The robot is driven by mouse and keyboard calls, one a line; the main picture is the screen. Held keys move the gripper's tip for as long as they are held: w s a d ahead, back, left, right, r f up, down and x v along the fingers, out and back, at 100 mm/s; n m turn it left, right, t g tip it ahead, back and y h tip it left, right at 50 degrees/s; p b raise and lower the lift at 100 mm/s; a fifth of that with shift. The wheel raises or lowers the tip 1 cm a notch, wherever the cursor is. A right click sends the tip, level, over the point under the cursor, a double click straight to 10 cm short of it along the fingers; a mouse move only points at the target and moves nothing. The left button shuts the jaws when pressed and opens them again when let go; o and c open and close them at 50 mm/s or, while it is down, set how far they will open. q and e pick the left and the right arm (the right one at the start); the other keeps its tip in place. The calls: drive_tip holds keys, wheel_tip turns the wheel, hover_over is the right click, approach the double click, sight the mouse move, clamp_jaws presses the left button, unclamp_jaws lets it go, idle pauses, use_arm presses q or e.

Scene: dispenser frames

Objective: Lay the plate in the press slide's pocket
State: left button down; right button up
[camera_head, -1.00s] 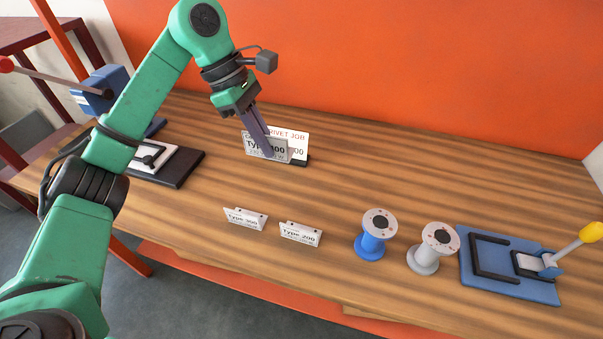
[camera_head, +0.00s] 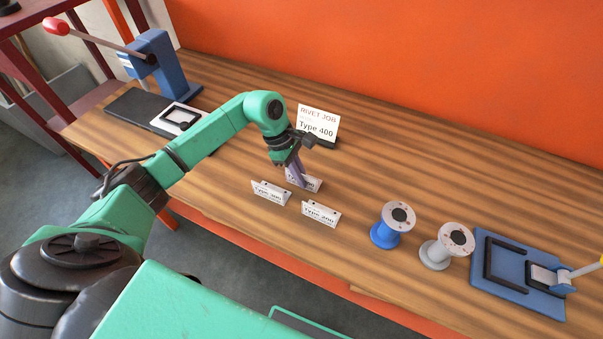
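My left gripper (camera_head: 297,180) reaches down over the middle of the table, its fingers shut on a white plate (camera_head: 314,185). The fingers cover part of the plate's print. The plate shows just behind two other printed plates; I cannot tell whether it touches the table. The press (camera_head: 160,68), blue with a red-knobbed lever, stands at the far left. Its slide is a dark bar (camera_head: 136,106) with a white block (camera_head: 194,109) holding a dark-rimmed pocket (camera_head: 180,118), which looks empty. My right gripper is out of view.
A "Type 300" plate (camera_head: 271,193) and a "Type 200" plate (camera_head: 321,214) stand in front. A "RIVET JOB Type 400" sign (camera_head: 318,122) stands behind. A blue spool (camera_head: 384,235), a grey spool (camera_head: 436,254) and a blue fixture (camera_head: 510,285) are at right.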

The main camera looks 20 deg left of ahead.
use_arm(q)
drive_tip(key=shift+w+f, duration=0.1)
drive_tip(key=shift+f, duration=0.15)
drive_tip(key=c, duration=1.5)
unclamp_jaws()
drive_tip(key=shift+b, duration=0.3)
drive_tip(key=o, duration=0.4)
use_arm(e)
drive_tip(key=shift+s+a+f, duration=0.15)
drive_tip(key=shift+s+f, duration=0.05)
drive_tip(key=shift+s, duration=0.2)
use_arm(q)
drive_tip(key=shift+o, duration=0.2)
